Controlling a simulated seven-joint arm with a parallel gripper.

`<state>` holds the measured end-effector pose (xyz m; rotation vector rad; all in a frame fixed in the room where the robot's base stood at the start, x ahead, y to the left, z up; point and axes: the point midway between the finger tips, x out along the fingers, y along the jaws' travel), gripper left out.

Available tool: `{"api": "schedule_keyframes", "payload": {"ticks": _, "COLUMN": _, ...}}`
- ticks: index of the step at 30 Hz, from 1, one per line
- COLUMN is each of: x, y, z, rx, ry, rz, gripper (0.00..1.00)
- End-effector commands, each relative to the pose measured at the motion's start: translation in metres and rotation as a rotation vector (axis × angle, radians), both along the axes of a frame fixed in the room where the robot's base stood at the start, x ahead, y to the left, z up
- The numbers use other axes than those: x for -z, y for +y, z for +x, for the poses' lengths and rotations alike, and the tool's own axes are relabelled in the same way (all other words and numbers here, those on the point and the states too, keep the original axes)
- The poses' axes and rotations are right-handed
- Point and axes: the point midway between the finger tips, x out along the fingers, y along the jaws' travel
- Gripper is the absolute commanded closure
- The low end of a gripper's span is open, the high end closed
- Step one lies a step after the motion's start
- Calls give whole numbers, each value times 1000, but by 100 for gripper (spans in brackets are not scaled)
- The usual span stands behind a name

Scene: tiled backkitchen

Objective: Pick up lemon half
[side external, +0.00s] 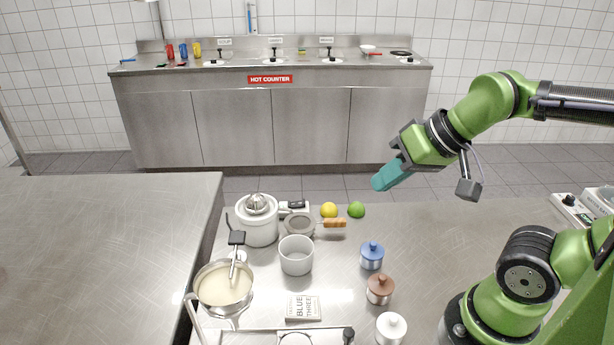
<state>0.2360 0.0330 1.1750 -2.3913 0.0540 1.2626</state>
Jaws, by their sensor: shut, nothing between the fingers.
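A small yellow fruit (329,210) lies near the far edge of the steel worktop, beside a green lime (357,210). It looks like the lemon, but whether it is a half or whole is too small to tell. My gripper (381,182) with teal fingers is shut and empty. It hangs in the air to the right of both fruits and higher in the picture, apart from them.
A strainer (300,225) with a wooden handle lies just in front of the yellow fruit. Lidded jars (371,262) stand right. The worktop (440,235) is bare below my gripper.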

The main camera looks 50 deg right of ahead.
Motion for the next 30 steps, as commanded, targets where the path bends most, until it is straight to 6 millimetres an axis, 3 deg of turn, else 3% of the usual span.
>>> {"api": "schedule_keyframes", "payload": {"ticks": 6, "x": 0, "y": 0, "z": 0, "rx": 0, "ry": 0, "rz": 0, "gripper": 98}}
{"api": "schedule_keyframes", "payload": {"ticks": 21, "x": 0, "y": 0, "z": 0, "rx": 0, "ry": 0, "rz": 0, "gripper": 22}}
{"api": "schedule_keyframes", "payload": {"ticks": 30, "x": 2, "y": 1, "z": 0, "rx": -4, "ry": 7, "rz": 0, "gripper": 21}}
